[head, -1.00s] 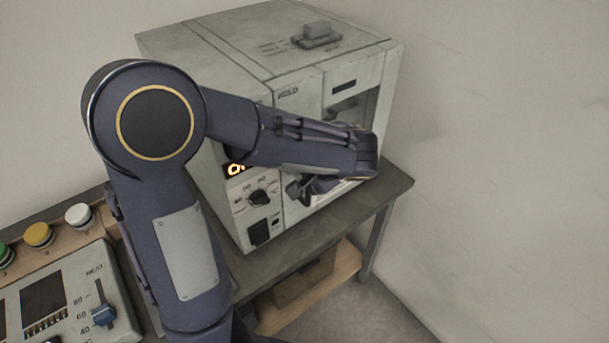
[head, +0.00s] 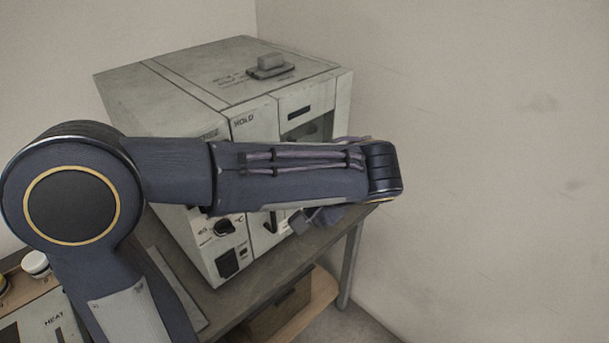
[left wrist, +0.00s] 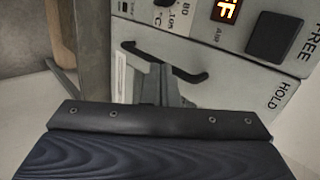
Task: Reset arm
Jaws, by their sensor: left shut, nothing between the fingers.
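My left arm reaches across the head view from the left, in front of a grey machine (head: 180,105) marked HOLD. My left gripper (head: 299,221) is mostly hidden below the forearm, just right of the machine's front. It also shows in the left wrist view (left wrist: 160,70), with its fingers shut and empty. There its fingers overlap a black bar handle (left wrist: 188,76) on the machine's front; whether they touch it I cannot tell. In the head view the handle (head: 270,222) stands apart, left of the gripper. My right gripper is out of view.
The machine stands on a dark table (head: 322,238) with a wooden box (head: 280,308) on the shelf below. A control panel (head: 40,318) and a white button (head: 36,263) are at lower left. A bare wall (head: 480,150) fills the right.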

